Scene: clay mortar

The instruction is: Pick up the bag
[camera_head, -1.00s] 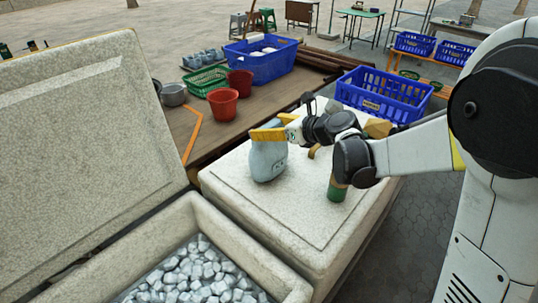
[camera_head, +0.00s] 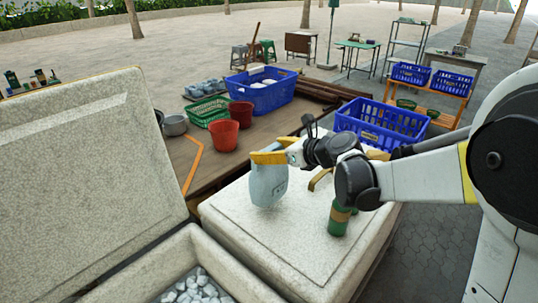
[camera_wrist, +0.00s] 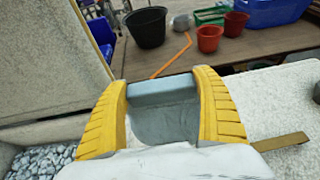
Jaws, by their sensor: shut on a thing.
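A light blue-grey bag (camera_head: 268,186) hangs upright below my gripper (camera_head: 268,157) in the head view, over the white cooler lid (camera_head: 272,236). My gripper's yellow fingers are shut on the top of the bag. In the wrist view, the bag (camera_wrist: 163,122) lies between the two yellow fingers (camera_wrist: 163,100). Its lower end is close to the lid; whether it touches cannot be told.
A green bottle (camera_head: 338,219) and a brown strap-like piece (camera_head: 320,179) are on the lid to the right. An open cooler with ice (camera_head: 193,287) stands in front. Red pots (camera_head: 223,135), a green basket (camera_head: 208,110) and blue crates (camera_head: 262,93) are behind.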

